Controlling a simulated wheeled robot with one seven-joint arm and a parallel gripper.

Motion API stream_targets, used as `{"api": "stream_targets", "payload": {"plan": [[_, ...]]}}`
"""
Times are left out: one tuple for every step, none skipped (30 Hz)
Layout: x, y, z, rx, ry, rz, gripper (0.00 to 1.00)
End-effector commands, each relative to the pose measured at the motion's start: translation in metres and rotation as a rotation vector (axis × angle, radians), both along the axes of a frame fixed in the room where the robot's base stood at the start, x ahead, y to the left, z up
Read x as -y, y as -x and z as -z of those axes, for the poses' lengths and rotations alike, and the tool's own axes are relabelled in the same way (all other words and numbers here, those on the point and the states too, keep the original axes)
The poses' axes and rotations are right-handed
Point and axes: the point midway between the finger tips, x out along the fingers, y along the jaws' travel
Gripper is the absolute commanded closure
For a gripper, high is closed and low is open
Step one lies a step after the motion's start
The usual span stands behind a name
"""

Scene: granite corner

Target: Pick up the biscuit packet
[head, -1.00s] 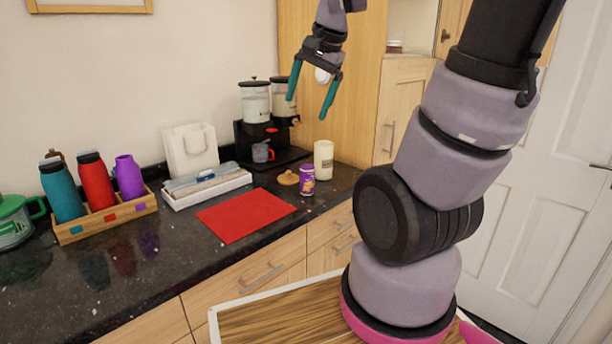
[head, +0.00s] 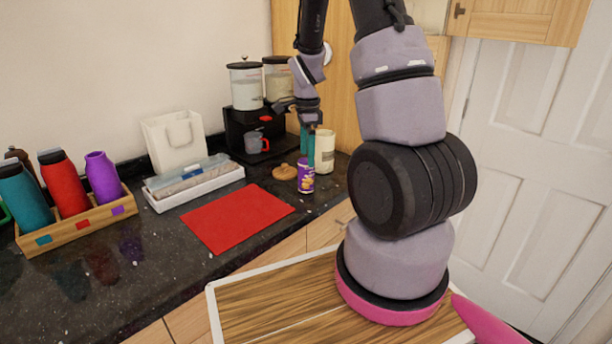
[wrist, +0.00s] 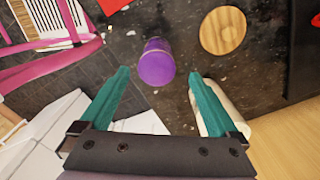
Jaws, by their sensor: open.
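The biscuit packet looks to be the small purple tube (head: 306,178) with a printed label, upright on the dark counter near its front edge. In the wrist view its purple top (wrist: 157,64) shows just past the fingertips, roughly centred between them. My gripper (head: 308,152) points down with teal fingers, above and close to the packet. In the wrist view my gripper (wrist: 158,76) is open, with nothing held. I cannot tell whether a finger touches the packet.
A cream cylinder (head: 325,152) stands close behind the packet, near the right finger in the wrist view (wrist: 236,110). A round wooden lid (head: 285,172) lies to the left. A red mat (head: 238,217), a white tray (head: 160,203) and a black coffee machine (head: 238,128) are nearby.

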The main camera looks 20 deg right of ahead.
Motion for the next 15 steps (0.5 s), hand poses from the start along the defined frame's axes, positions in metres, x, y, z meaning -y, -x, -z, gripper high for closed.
{"api": "stream_targets", "payload": {"plan": [[0.000, 0.001, 0.007, -0.003, -0.001, 0.001, 0.04], [0.000, 0.000, 0.009, -0.001, 0.000, 0.000, 0.04], [0.000, 0.000, 0.011, -0.001, -0.001, 0.000, 0.04], [-0.001, 0.000, 0.013, -0.001, -0.001, 0.000, 0.04], [-0.001, 0.000, 0.015, -0.001, -0.001, 0.000, 0.04], [-0.001, 0.001, 0.018, -0.001, -0.001, -0.001, 0.04], [-0.001, 0.001, 0.021, -0.002, -0.001, -0.001, 0.04], [-0.001, 0.002, 0.025, -0.003, -0.001, -0.001, 0.04], [-0.002, 0.003, 0.031, -0.003, -0.001, -0.001, 0.04], [-0.002, 0.004, 0.037, -0.004, -0.002, -0.001, 0.04], [-0.003, 0.004, 0.042, -0.004, -0.002, -0.001, 0.04], [-0.004, 0.005, 0.047, -0.004, -0.002, -0.001, 0.04], [-0.003, 0.004, 0.052, -0.003, -0.001, -0.001, 0.04], [-0.003, 0.004, 0.056, -0.003, -0.001, -0.001, 0.04], [-0.003, 0.004, 0.059, -0.002, -0.001, -0.001, 0.04]]}}
